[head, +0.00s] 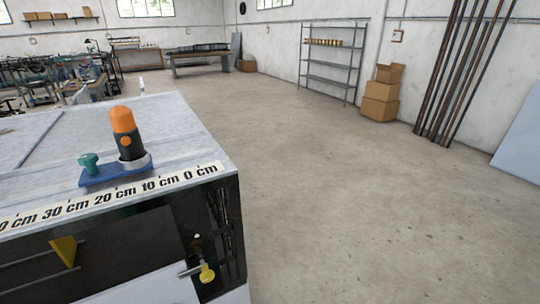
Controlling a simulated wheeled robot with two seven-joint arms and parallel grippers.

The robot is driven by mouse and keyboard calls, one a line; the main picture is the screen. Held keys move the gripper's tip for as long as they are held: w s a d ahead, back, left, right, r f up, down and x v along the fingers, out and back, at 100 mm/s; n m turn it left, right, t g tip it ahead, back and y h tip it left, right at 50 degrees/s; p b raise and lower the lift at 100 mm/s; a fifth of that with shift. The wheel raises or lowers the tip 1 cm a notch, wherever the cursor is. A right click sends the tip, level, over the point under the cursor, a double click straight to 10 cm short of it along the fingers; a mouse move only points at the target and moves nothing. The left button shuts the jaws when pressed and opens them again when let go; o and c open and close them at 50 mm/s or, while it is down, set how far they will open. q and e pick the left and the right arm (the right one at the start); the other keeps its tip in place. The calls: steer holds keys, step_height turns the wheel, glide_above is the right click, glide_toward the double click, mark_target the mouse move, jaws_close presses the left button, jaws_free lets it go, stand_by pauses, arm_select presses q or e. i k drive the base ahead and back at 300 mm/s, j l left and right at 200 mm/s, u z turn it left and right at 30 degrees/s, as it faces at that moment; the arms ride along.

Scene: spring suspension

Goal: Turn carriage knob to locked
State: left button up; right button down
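A blue carriage (98,180) sits on the grey top of a bench-like machine (170,115) at the left, behind the scale strip (75,207), between about the 10 and 30 cm marks. A small teal knob (89,163) stands on the carriage's left end. An upright black and orange cylinder (124,132) stands in a light ring at its right end. From this angle I cannot tell whether the knob is locked. A yellow knob (207,273) on a metal rod is on the machine's front. Neither of my grippers is in view.
A yellow wedge-shaped pointer (65,251) is in the machine's dark front opening. Open concrete floor (340,190) lies to the right. Cardboard boxes (380,102), a metal shelf (330,65) and leaning pipes (462,70) stand along the far wall.

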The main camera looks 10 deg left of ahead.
mark_target(89, 160)
steer(key=u, duration=1.35)
